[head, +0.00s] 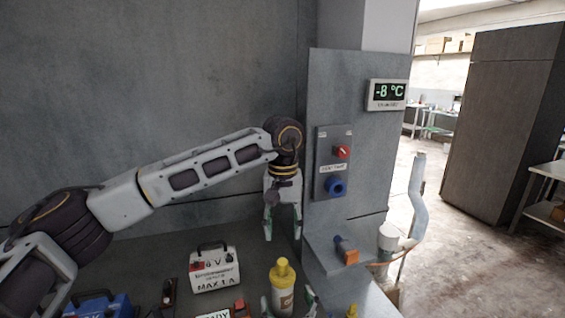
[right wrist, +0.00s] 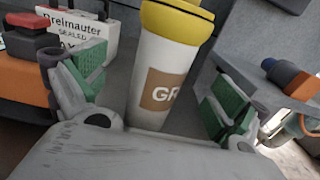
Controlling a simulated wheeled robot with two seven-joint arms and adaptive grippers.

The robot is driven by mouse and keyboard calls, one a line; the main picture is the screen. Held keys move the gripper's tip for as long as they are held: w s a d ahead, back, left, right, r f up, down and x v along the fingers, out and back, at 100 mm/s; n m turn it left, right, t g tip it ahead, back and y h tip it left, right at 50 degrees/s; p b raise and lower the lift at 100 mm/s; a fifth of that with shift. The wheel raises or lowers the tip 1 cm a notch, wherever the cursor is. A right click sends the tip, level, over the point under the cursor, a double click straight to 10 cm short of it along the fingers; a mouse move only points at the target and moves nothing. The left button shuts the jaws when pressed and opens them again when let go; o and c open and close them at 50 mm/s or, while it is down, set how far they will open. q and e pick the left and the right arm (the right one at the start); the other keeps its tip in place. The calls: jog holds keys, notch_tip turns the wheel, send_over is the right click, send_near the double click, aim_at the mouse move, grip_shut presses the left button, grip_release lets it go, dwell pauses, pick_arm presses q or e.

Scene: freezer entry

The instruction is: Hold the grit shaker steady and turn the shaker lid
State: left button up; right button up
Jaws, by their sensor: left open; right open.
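The grit shaker (head: 283,298) stands upright at the bottom centre of the head view. It is pale with a brown label; the right wrist view shows its body (right wrist: 165,75) with the letters "GR". The yellow shaker lid (head: 282,269) is on top, cut off by the frame in the right wrist view (right wrist: 178,18). My right gripper (right wrist: 155,95) is open, its green-padded fingers on either side of the shaker with visible gaps. My left gripper (head: 282,226) is open and empty, pointing down above and behind the shaker.
A white battery-like box (head: 215,268) with a handle stands left of the shaker. A blue box (head: 97,306) is at lower left. A grey wall panel (head: 335,165) with a switch and blue socket stands behind.

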jog(key=shift+v, duration=2.1)
jog(key=v, duration=1.1)
jog(key=shift+s, duration=0.3)
dwell(0.3)
jog(key=shift+s+d, duration=0.1)
dwell(0.4)
